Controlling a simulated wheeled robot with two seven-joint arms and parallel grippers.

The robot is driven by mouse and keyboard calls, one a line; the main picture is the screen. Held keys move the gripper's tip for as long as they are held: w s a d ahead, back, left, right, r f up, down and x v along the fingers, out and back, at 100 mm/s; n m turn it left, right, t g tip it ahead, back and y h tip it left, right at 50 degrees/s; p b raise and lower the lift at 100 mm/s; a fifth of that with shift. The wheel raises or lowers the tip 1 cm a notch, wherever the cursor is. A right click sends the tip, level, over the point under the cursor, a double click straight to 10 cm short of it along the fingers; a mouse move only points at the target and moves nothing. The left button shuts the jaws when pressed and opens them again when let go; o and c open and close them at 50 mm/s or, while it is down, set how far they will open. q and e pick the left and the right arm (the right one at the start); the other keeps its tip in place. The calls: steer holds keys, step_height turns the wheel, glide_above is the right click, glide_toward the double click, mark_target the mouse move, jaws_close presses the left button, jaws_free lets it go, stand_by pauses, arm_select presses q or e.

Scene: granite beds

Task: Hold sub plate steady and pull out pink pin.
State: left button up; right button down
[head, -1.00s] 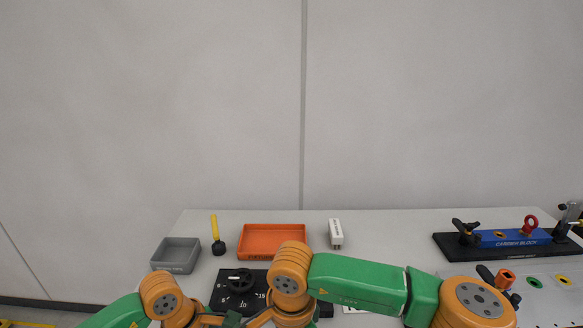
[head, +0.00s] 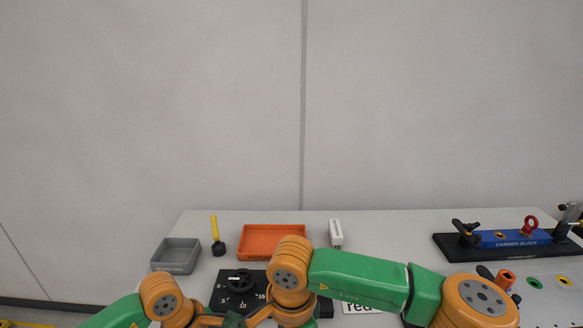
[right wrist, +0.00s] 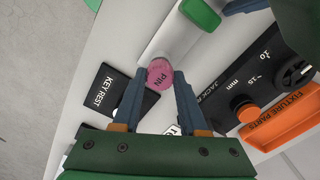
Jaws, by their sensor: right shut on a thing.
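The pink pin (right wrist: 160,75), a round head marked PIN with a grey collar behind it, is in the middle of the right wrist view. My right gripper (right wrist: 160,88) is shut on it, one blue-grey finger on each side. A pale plate-like piece (right wrist: 190,40) lies beyond the pin; I cannot tell if it is the sub plate, or how deep the pin sits. A dark green gripper body with a blue-grey finger, apparently my left gripper (right wrist: 247,5), shows at the top right, cut off by the frame. The head view shows both arms, but neither set of fingertips clearly.
A black KEY REST plate (right wrist: 115,95) lies left of the pin. The black dial plate (head: 222,292), orange fixture-parts tray (head: 273,228), grey bin (head: 176,241) and yellow-handled tool (head: 215,228) stand behind my arms. The blue carrier block (head: 515,239) is at right.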

steer(key=shift+r, duration=2.55)
arm_select(q)
steer(key=o, duration=1.5)
steer(key=v, duration=1.2)
